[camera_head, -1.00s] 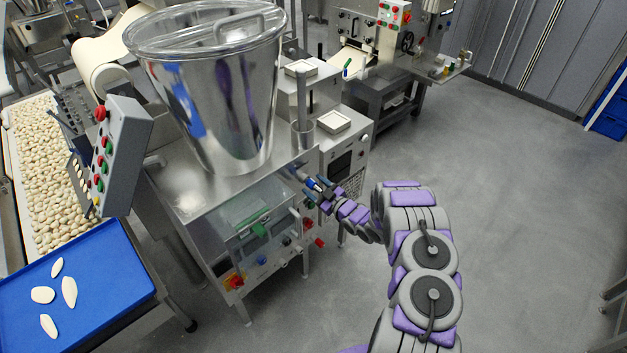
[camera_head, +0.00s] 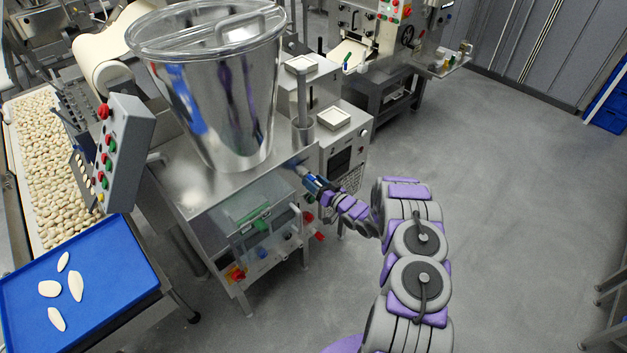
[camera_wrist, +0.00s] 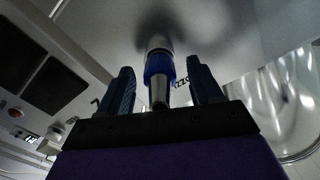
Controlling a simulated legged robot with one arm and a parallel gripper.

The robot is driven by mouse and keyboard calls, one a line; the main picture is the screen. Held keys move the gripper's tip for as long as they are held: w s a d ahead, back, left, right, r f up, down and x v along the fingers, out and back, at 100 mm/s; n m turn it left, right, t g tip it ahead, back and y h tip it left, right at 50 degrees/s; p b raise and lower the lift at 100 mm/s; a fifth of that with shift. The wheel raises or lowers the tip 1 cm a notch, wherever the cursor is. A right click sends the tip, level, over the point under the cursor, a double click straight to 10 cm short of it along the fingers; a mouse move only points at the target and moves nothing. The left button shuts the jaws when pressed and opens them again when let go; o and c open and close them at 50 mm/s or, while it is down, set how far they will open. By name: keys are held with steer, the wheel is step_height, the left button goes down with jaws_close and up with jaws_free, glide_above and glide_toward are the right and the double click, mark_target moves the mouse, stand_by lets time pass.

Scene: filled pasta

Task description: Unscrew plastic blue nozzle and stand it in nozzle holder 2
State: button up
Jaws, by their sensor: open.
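The blue nozzle (camera_wrist: 157,72) shows in the wrist view, with a blue collar on a pale outlet at its far end and a metallic tapered tip towards me. My gripper (camera_wrist: 160,85) is open, with one dark blue finger on each side of the nozzle and a visible gap on both sides. In the head view my gripper (camera_head: 308,177) is at the right side of the steel hopper machine (camera_head: 185,190), and the nozzle is too small there to tell from the fingers. I cannot make out nozzle holder 2.
A large steel hopper (camera_head: 215,110) stands on the machine above my gripper. A grey unit with white square trays (camera_head: 334,118) is just behind it. A blue tray (camera_head: 105,275) with pale pieces is at lower left. The floor (camera_head: 510,220) at right is clear.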

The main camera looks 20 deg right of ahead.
steer(key=shift+m, duration=0.5)
stand_by(0.3)
jaws_close()
steer(key=shift+f+n+b, duration=0.25)
steer(key=shift+n+b, duration=0.95)
steer(key=shift+b, duration=0.05)
steer(key=n+b, duration=0.3)
steer(key=shift+n, duration=0.4)
steer(key=n+b, duration=0.4)
steer(key=b, duration=0.2)
steer(key=shift+s+n, duration=0.1)
steer(key=shift+n, duration=0.2)
steer(key=shift+r+n, duration=0.25)
steer(key=shift+n, duration=0.05)
